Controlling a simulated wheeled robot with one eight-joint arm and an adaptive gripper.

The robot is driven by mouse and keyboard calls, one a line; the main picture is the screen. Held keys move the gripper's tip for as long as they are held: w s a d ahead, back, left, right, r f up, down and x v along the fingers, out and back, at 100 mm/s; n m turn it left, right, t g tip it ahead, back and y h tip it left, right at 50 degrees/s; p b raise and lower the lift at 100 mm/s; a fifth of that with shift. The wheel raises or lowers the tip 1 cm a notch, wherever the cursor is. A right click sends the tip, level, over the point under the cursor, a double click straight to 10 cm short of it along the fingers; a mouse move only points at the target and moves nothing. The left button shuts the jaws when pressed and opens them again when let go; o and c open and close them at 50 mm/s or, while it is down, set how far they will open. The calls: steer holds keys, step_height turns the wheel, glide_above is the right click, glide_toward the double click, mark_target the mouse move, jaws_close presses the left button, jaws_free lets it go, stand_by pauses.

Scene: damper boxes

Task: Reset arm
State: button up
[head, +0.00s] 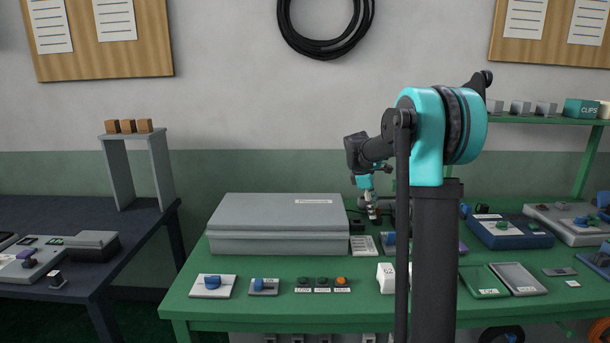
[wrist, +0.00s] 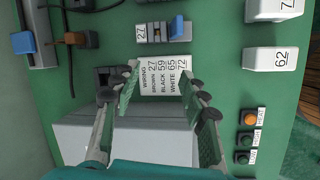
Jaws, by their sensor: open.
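My gripper (head: 372,212) hangs over the back of the green table, beside the right end of the large grey box. In the wrist view my gripper (wrist: 164,88) is open, with nothing between its fingers. A white wiring card (wrist: 166,70) with printed numbers shows beyond and between the fingertips. The card also shows in the head view (head: 363,246), right of the grey box. My arm's column hides part of the table behind it.
The grey box (head: 278,225) stands at the table's back left. Three buttons (head: 322,282), the right one orange, sit near the front edge. A blue box (head: 508,232) is at right. Open green tabletop (head: 240,312) runs along the front.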

steer(key=s+a+f+m+t+y, duration=0.1)
steer(key=s+f+m, duration=0.4)
steer(key=s, duration=0.7)
steer(key=s+a+f+m+t+y, duration=0.1)
steer(key=s+f+m, duration=0.3)
steer(key=s, duration=0.8)
steer(key=s+a+f+m+y, duration=0.1)
steer(key=s+f+m, duration=0.4)
steer(key=s, duration=0.7)
steer(key=shift+s+a+f+m+t+y, duration=0.15)
steer(key=shift+a+f+m+t+y, duration=0.2)
steer(key=shift+a+f, duration=0.35)
